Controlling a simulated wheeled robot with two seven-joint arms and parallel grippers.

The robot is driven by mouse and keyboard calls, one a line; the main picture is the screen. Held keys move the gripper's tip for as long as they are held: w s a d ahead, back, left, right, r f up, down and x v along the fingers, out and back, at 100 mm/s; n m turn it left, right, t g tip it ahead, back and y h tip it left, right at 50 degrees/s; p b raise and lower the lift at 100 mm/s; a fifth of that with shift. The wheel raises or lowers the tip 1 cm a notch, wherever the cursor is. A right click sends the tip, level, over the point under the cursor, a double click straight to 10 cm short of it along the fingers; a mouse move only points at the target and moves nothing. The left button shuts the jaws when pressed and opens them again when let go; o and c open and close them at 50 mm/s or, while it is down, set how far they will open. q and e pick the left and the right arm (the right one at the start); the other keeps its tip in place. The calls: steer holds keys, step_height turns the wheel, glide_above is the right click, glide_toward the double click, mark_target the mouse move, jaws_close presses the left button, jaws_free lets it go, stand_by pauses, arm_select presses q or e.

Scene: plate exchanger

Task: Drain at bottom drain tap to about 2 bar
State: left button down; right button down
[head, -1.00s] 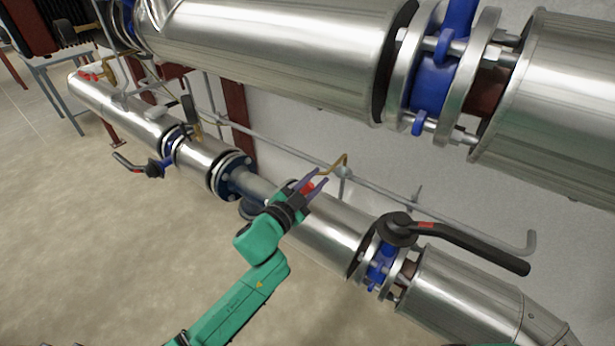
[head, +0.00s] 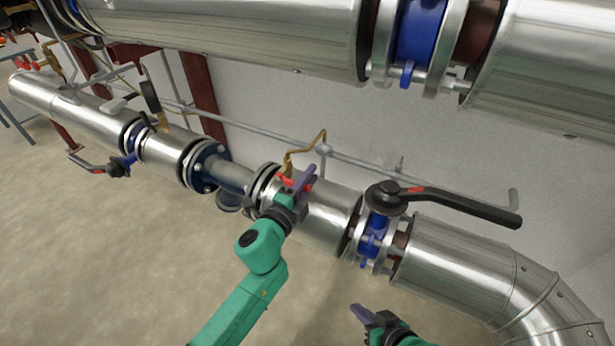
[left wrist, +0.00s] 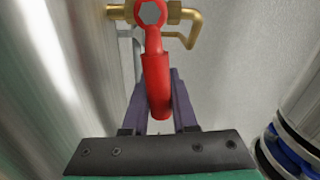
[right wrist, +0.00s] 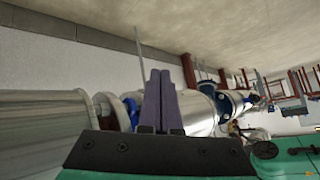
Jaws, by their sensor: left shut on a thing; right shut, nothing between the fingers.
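The drain tap is a brass valve (left wrist: 172,13) with a red lever handle (left wrist: 157,85), seen close up in the left wrist view. My left gripper (left wrist: 158,95) has its purple fingers on both sides of the lever and is shut on it. In the head view my left gripper (head: 303,183) is at the lower pipe, where only a bit of the red lever (head: 290,180) shows. A bent brass tube (head: 312,145) rises behind it. My right gripper (head: 362,314) is shut and empty, low in front of the pipe; its closed fingers show in the right wrist view (right wrist: 159,100).
A butterfly valve with a long black lever (head: 455,205) sits on the lower pipe to the right. A large insulated pipe (head: 240,40) runs above. The floor in front is clear.

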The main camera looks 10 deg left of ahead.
arm_select(q)
steer(key=shift+f+m+b, duration=0.3)
steer(key=shift+f+m, duration=0.25)
steer(key=shift+m, duration=0.15)
arm_select(e)
steer(key=shift+a+f+t+y, duration=0.2)
steer(key=shift+a+t, duration=0.1)
steer(key=shift+a, duration=0.1)
steer(key=shift+a+f+t+y, duration=0.2)
steer(key=shift+a+t, duration=0.1)
steer(key=shift+a, duration=0.1)
steer(key=shift+r, duration=0.1)
arm_select(q)
steer(key=c, duration=0.7)
jaws_free()
steer(key=v, duration=0.6)
steer(key=shift+s, duration=0.15)
steer(key=v, duration=0.8)
steer(key=shift+b, duration=0.45)
arm_select(e)
steer(key=shift+a+f+m+t, duration=0.2)
steer(key=shift+a+m+t, duration=0.1)
steer(key=shift+a+t, duration=0.3)
arm_select(q)
steer(key=shift+s, duration=0.1)
